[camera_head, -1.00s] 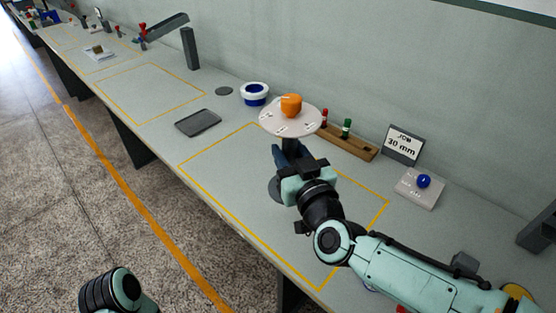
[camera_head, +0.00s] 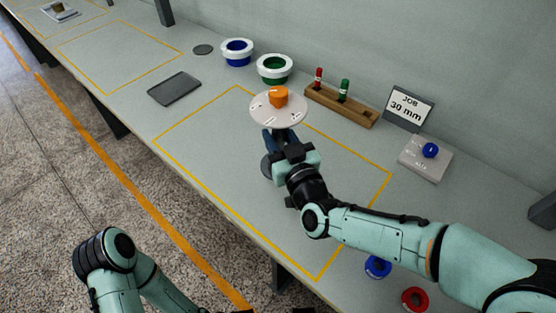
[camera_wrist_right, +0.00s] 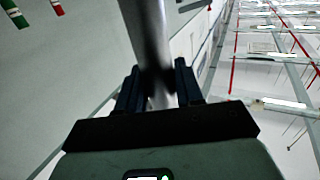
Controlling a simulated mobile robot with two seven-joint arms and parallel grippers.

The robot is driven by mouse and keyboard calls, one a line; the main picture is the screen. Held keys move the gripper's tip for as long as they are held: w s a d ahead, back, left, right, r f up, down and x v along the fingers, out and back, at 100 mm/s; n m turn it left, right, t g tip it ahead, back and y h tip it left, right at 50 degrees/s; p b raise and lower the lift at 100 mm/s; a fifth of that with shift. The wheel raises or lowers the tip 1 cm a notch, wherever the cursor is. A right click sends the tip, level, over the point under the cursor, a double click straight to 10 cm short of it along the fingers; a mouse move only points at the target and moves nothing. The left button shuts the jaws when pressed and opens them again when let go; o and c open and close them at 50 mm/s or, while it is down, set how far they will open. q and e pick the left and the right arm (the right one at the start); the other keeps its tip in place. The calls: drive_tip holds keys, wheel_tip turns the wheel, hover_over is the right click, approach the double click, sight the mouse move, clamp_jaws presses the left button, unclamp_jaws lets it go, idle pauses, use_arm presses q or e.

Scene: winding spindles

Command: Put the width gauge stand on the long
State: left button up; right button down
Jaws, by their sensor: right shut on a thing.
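The width gauge stand has a round pale top (camera_head: 279,112) with an orange knob (camera_head: 278,97) and a dark round base (camera_head: 267,166). It looks upright, inside the large yellow outline on the bench. I cannot tell whether its base touches the bench. My right gripper (camera_head: 276,139) is shut on its post, below the round top. In the right wrist view the grey post (camera_wrist_right: 150,45) runs between the two dark fingers (camera_wrist_right: 157,88).
Behind stand blue (camera_head: 238,53) and green (camera_head: 274,69) rings, a wooden rack (camera_head: 340,106) and a "JOB 30 mm" sign (camera_head: 408,107). A grey block (camera_head: 425,160) with a blue knob is right. A dark tray (camera_head: 174,89) lies left. Blue (camera_head: 377,267) and red (camera_head: 414,299) spools lie near the front.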

wheel_tip(320, 180, down, 3)
wheel_tip(320, 180, down, 4)
drive_tip(key=shift+r+b, duration=0.25)
drive_tip(key=shift+b, duration=0.4)
drive_tip(key=shift+f, duration=0.35)
use_arm(q)
drive_tip(key=shift+w+a+f, duration=0.2)
drive_tip(key=shift+w+f, duration=0.5)
drive_tip(key=shift+f, duration=0.15)
use_arm(e)
drive_tip(key=shift+f, duration=0.1)
drive_tip(key=c, duration=0.7)
unclamp_jaws()
use_arm(q)
drive_tip(key=shift+w+f+t, duration=0.15)
drive_tip(key=shift+w+t, duration=0.05)
drive_tip(key=shift+t, duration=0.1)
